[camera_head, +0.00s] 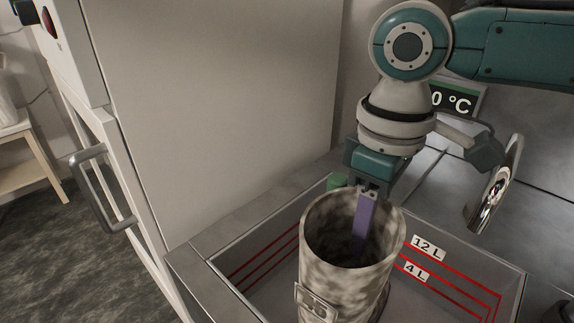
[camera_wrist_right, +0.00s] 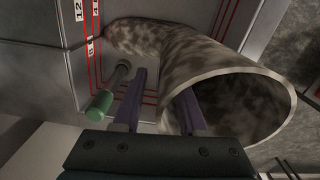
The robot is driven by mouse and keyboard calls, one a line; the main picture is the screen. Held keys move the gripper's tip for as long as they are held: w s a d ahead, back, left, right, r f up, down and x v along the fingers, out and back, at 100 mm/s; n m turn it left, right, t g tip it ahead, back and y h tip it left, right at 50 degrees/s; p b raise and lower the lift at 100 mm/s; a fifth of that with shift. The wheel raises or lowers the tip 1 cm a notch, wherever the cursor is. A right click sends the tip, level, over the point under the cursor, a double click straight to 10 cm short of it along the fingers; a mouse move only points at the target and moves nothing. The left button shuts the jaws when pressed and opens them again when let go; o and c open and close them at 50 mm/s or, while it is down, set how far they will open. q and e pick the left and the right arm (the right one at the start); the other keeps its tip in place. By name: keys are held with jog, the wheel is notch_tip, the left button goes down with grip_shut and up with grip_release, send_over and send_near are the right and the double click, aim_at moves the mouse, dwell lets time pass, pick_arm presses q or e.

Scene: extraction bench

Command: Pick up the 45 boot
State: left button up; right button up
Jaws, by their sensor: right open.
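The 45 boot (camera_head: 345,285) is a mottled grey-brown felt boot with a tall round shaft. My right gripper (camera_head: 362,225) points down at the far rim of the shaft. In the right wrist view the boot (camera_wrist_right: 205,62) lies between the purple fingers of the open gripper (camera_wrist_right: 163,85). One finger is inside the shaft and the other is outside, so they straddle the wall. The outer finger is hidden in the head view. My left gripper is not in view.
The metal tank (camera_head: 482,277) has red level lines marked 12 L and 4 L. A green-ended rod (camera_wrist_right: 101,105) stands close to the outer finger. A temperature display (camera_head: 462,100) is behind my arm. A tall cabinet (camera_head: 225,90) stands to the left.

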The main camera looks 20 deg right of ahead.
jog(key=shift+f+p, duration=0.2)
jog(key=shift+p, duration=0.1)
dwell(0.4)
grip_shut()
dwell(1.4)
